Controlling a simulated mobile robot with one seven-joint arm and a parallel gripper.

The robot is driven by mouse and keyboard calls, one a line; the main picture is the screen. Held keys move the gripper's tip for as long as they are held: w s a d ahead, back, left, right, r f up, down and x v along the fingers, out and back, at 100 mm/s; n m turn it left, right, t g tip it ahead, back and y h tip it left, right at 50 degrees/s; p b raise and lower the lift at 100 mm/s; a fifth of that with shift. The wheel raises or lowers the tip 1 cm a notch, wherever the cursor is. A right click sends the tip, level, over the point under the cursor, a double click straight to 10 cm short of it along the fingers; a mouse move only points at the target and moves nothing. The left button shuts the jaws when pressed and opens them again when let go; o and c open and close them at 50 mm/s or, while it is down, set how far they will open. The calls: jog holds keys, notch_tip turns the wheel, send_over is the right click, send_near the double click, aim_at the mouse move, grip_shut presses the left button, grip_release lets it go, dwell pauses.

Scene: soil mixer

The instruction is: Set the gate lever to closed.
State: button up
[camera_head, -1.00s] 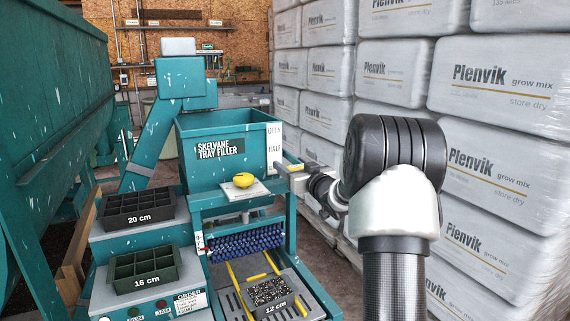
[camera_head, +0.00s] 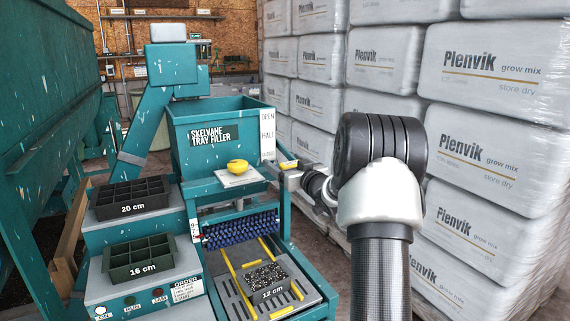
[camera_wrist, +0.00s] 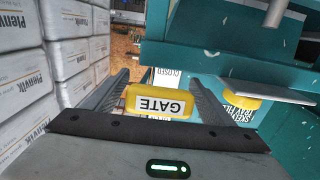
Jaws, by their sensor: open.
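The gate lever has a yellow handle marked GATE (camera_wrist: 160,102). In the wrist view it lies between the two fingers of my gripper (camera_wrist: 160,76), which is open around it. In the head view the yellow lever end (camera_head: 287,164) shows at my gripper (camera_head: 291,174), by the lower end of the white position scale (camera_head: 267,134) on the hopper's right side. The scale reads OPEN at the top, HALF in the middle and CLOSED at the bottom, partly covered. The CLOSED word (camera_wrist: 165,73) shows behind the handle in the wrist view. Finger contact is unclear.
The teal tray filler hopper (camera_head: 212,160) stands left of my gripper. A yellow knob (camera_head: 237,165) sits on a pale plate on its front. Wrapped bag stacks (camera_head: 490,135) wall off the right side. A filled 12 cm tray (camera_head: 267,275) lies below on the bed.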

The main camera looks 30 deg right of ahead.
jog(key=s+p, duration=0.2)
jog(key=s, duration=1.5)
jog(key=shift+s+d, duration=0.2)
jog(key=shift+d, duration=0.1)
